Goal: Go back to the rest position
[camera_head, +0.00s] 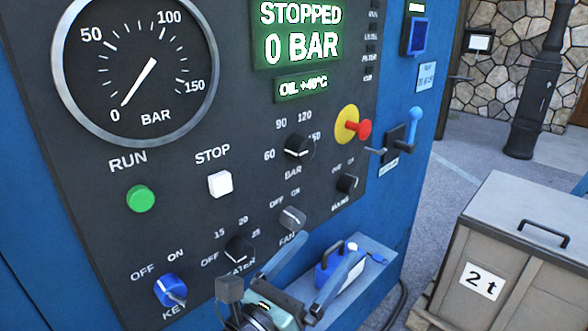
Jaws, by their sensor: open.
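My gripper (328,248) shows at the bottom middle of the head view, in front of the lower part of a dark control panel (235,120). Its two grey fingers are apart, pointing up and to the right, and I see nothing held between them. Behind the fingers, a blue padlock-like object (326,275) sits on a small grey-blue shelf (378,258), partly hidden by the right finger. No marker of a rest position is visible.
The panel carries a pressure gauge (135,68), a green RUN button (140,198), a white STOP button (220,184), a blue key switch (170,290) and a red knob (364,129). A grey "2 t" crate (530,250) stands at right. Paved ground (455,170) lies beyond.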

